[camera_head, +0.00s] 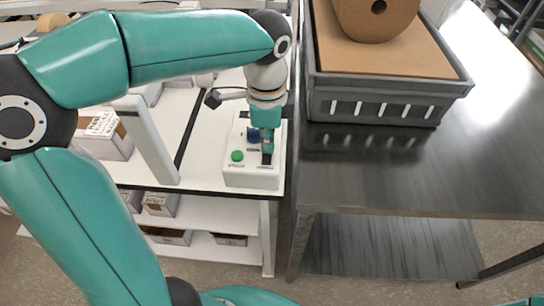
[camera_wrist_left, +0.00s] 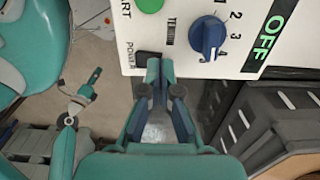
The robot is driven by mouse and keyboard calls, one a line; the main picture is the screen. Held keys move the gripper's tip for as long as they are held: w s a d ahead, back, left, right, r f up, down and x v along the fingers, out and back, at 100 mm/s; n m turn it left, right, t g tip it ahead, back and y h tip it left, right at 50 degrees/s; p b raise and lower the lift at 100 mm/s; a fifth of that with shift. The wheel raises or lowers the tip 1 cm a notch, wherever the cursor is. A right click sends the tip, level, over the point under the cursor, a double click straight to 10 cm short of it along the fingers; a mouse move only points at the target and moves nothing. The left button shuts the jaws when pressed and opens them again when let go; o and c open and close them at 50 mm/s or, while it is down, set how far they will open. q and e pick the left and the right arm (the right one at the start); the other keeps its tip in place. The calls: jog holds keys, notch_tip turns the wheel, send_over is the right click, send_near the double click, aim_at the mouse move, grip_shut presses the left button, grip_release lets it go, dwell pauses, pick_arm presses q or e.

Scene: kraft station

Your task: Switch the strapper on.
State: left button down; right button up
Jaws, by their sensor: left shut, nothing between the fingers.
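The strapper's control panel (camera_head: 252,180) is a white box at the front right corner of the white table. It has a green start button (camera_head: 237,155), a blue numbered dial (camera_wrist_left: 208,36) and a dark power switch (camera_wrist_left: 148,58). A green label (camera_wrist_left: 264,40) on the panel reads OFF. My left gripper (camera_head: 267,158) is shut and empty, pointing down. In the left wrist view its fingertips (camera_wrist_left: 158,66) are right beside the power switch and overlap its edge; I cannot tell whether they touch. A small, distant arm end in that view (camera_wrist_left: 88,88) looks like my right gripper; its fingers are unclear.
A grey crate (camera_head: 372,110) with a brown roll (camera_head: 376,14) on cardboard stands on the dark metal table (camera_head: 440,180) to the right. A white post (camera_head: 148,142) rises left of the panel. Boxes sit on the shelves below the white table.

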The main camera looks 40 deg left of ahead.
pick_arm(q)
jog(key=shift+f, duration=0.4)
notch_tip(320, 180, up, 7)
jog(key=p, duration=0.6)
jog(key=shift+r, duration=0.1)
dwell(0.6)
